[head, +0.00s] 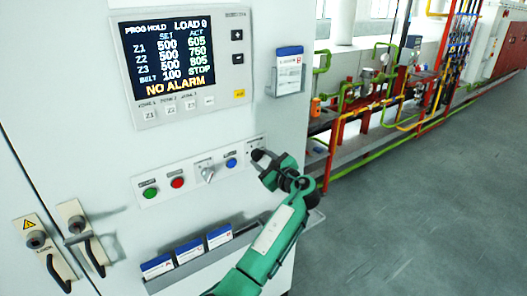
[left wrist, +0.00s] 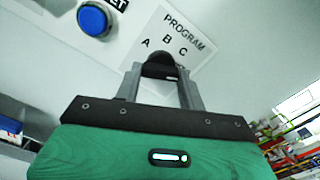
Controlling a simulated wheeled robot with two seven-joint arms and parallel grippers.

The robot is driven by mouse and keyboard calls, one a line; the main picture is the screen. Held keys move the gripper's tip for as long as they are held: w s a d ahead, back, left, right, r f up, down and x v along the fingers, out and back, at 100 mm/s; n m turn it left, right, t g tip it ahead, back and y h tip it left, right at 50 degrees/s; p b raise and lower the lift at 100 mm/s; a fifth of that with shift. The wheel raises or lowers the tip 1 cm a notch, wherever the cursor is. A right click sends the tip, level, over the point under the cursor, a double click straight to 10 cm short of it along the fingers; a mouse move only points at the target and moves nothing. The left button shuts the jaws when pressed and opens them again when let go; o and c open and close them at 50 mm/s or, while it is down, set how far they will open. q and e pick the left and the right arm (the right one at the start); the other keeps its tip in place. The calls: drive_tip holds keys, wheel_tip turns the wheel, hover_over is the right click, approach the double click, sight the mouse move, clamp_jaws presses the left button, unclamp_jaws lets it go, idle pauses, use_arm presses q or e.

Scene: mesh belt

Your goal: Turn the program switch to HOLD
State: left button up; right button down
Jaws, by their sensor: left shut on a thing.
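The program switch (left wrist: 163,62) is a dark knob on a white plate marked PROGRAM, with A, B and C above it, in the left wrist view. My left gripper (left wrist: 160,78) is shut on this knob, one finger on each side. A HOLD mark and the knob's pointer cannot be made out. In the head view my left gripper (head: 263,162) is at the right end of the button strip and mostly covers the switch. The display (head: 170,55) reads PROG HOLD, LOAD 0, STOP and NO ALARM. My right gripper is not in view.
Left of the switch are a blue button (head: 231,162), a selector (head: 206,172), a red button (head: 178,182) and a green button (head: 150,192). A card tray (head: 221,246) juts out below. Door handles (head: 84,238) are at lower left. Open floor (head: 430,190) lies right.

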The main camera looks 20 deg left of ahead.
use_arm(q)
drive_tip(key=shift+m+p, duration=0.5)
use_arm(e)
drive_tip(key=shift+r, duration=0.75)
use_arm(q)
drive_tip(key=o, duration=1)
drive_tip(key=shift+f, duration=0.1)
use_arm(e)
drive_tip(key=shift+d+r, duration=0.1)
